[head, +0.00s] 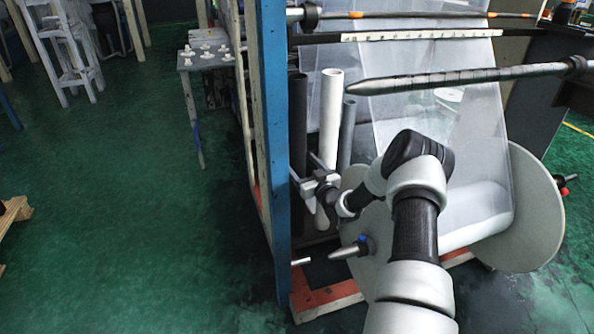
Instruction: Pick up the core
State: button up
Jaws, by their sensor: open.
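Core-like tubes stand upright behind the blue post: a white tube (330,112), a dark grey tube (298,115) to its left and a shorter grey tube (347,132) to its right. I cannot tell which one is the core of the task. My gripper (303,186) is open, in front of the lower part of the tubes and close to the blue post. It hides part of the tubes, and nothing shows between its fingers. Whether it touches a tube is not clear.
The blue post (272,120) stands just left of my gripper. A film roll with a large pale disc (537,210) and clear film (460,130) is on the right. A horizontal roller (440,84) crosses above my arm. A small table (207,62) holds white parts. The green floor at left is open.

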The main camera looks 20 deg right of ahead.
jog(key=w, duration=0.4)
jog(key=shift+a+b, duration=0.25)
jog(key=shift+b, duration=0.1)
jog(key=shift+r, duration=0.1)
jog(key=c, duration=1.5)
